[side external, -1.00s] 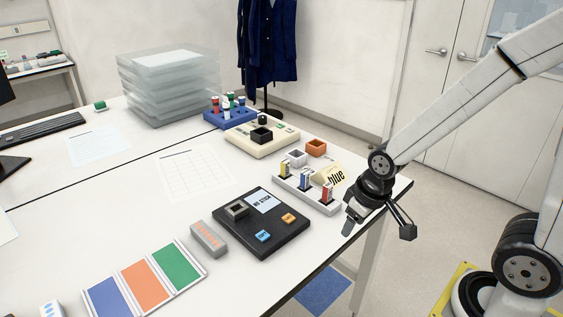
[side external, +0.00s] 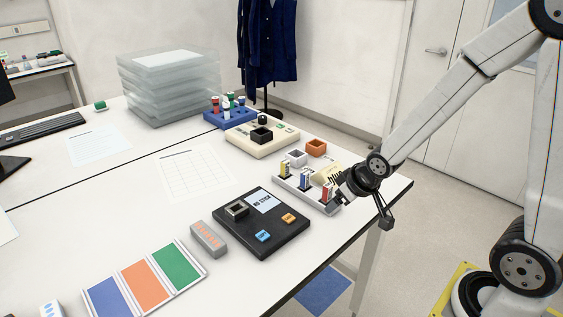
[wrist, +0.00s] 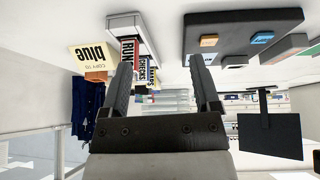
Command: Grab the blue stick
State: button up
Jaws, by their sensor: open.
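The blue stick (side external: 304,181) stands upright in the middle slot of a white holder (side external: 290,186) near the table's right edge. A yellow stick (side external: 284,168) stands on one side of it and a red stick (side external: 327,191) on the other. My gripper (side external: 337,202) is low beside the red-stick end of the holder, apart from the blue stick. In the wrist view my gripper (wrist: 162,62) is open, with nothing held between its fingers. There the red stick (wrist: 128,48) shows near the left finger, with the other sticks behind it, partly hidden.
A cream sign (side external: 326,174) reading "blue" stands behind the holder. A black panel (side external: 270,238) with buttons and a socket lies left of my gripper. The table's edge is just right.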

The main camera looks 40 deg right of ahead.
aim_at(307, 172)
jog(key=shift+w+d+r+t+y, duration=0.15)
jog(key=shift+w+d+t, duration=0.9)
jog(key=shift+w, duration=0.35)
jog(key=shift+w+d+r+t+y, duration=0.1)
jog(key=shift+w+d+r+t, duration=0.05)
jog(key=shift+w+d+t, duration=1.1)
jog(key=shift+w+d+r+t+y, duration=0.15)
jog(key=shift+w+d+t, duration=0.7)
jog(key=shift+w, duration=0.7)
jog(key=shift+a, duration=0.1)
jog(key=shift+x, duration=1.3)
jog(key=shift+x, duration=2.6)
jog(key=shift+a, duration=0.15)
grip_shut()
